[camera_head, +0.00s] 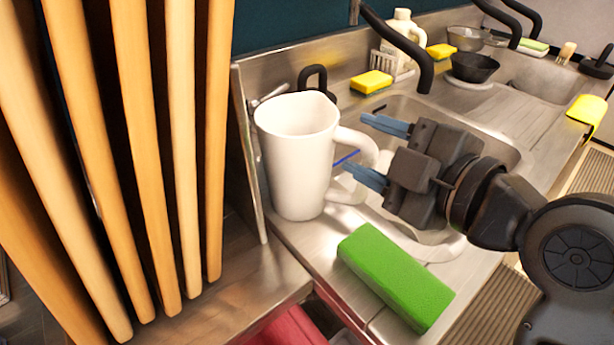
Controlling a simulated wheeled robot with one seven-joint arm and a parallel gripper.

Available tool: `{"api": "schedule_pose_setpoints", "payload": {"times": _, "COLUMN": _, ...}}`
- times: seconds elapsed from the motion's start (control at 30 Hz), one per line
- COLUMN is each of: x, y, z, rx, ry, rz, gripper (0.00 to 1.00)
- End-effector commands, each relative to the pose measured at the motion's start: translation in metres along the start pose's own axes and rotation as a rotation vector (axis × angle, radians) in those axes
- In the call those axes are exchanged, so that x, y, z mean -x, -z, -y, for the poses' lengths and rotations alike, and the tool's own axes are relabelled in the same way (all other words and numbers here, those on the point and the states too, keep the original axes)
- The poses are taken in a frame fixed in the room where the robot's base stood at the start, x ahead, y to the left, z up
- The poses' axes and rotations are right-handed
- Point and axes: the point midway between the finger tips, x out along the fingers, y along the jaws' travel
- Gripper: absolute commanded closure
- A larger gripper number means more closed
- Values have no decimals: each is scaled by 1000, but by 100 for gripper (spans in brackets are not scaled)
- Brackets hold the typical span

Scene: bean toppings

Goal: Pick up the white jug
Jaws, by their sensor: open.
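The white jug (293,165) stands upright on the metal counter at the left end of the sink unit. Its handle (362,165) sticks out to the right, towards my gripper. My gripper (366,150) is open, with its two blue fingertips pointing left at the handle. One fingertip is near the handle's upper part and the other near its lower part. I cannot tell whether either finger touches the handle. Nothing is held between the fingers.
A green block (396,276) lies on the counter in front of the jug. A metal side panel (248,150) rises close behind it on the left, beside wooden slats (180,140). Black taps (400,45), yellow sponges (371,82) and a dark bowl (473,67) are farther back.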

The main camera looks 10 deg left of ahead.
Motion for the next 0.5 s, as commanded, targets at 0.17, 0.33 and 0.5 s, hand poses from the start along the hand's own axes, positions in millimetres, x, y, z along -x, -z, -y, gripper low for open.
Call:
{"api": "schedule_pose_setpoints", "payload": {"times": 0.17, "x": -22, "y": 1, "z": 0, "rx": 0, "ry": 1, "rz": -1, "gripper": 48}}
{"api": "schedule_pose_setpoints", "payload": {"times": 0.33, "x": -27, "y": 1, "z": 1, "rx": 0, "ry": -1, "rz": -1, "gripper": 48}}
{"api": "schedule_pose_setpoints", "payload": {"times": 0.5, "x": -26, "y": 0, "z": 1, "rx": 0, "ry": -1, "rz": -1, "gripper": 52}}
